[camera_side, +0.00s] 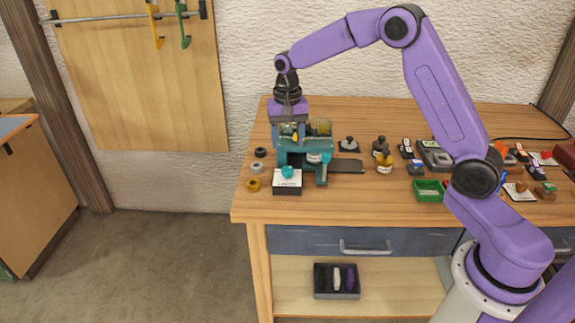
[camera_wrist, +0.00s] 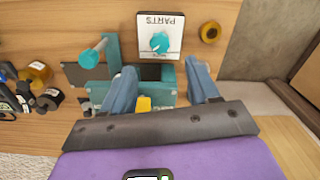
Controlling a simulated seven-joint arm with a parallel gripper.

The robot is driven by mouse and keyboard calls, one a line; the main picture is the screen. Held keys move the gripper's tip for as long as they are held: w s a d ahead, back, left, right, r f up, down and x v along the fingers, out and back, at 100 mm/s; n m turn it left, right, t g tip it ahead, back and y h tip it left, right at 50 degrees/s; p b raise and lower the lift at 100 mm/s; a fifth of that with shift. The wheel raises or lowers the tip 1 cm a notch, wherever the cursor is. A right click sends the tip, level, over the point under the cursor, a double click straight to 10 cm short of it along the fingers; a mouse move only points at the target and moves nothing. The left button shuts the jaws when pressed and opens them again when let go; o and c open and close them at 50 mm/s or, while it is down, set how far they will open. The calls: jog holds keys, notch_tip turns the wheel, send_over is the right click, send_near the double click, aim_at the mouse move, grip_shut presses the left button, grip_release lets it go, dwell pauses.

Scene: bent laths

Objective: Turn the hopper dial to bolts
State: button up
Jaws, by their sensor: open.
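The teal hopper machine (camera_side: 290,156) stands at the left of the bench, with open bins on top. A teal knob (camera_side: 287,172) sits on a white panel at its front; in the wrist view the knob (camera_wrist: 159,42) lies on the white panel (camera_wrist: 172,22) marked PARTS, seen upside down. Its finer markings are too small to read. My gripper (camera_side: 288,132) is open above the machine's left end. In the wrist view its blue fingers are spread (camera_wrist: 160,68), with a small yellow piece (camera_wrist: 143,103) between them, apparently ungrasped. The knob is beyond the fingertips.
A teal lever (camera_side: 325,168) stands at the machine's front right. Several rings (camera_side: 254,185) lie left of it. Dark weights (camera_side: 381,144), a yellow-based part (camera_side: 384,163) and a green tray (camera_side: 428,190) are to the right. Bare wood lies along the front edge.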

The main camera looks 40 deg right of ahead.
aim_at(287, 169)
notch_tip(287, 169, down, 9)
dwell(0.4)
jog(key=c, duration=1)
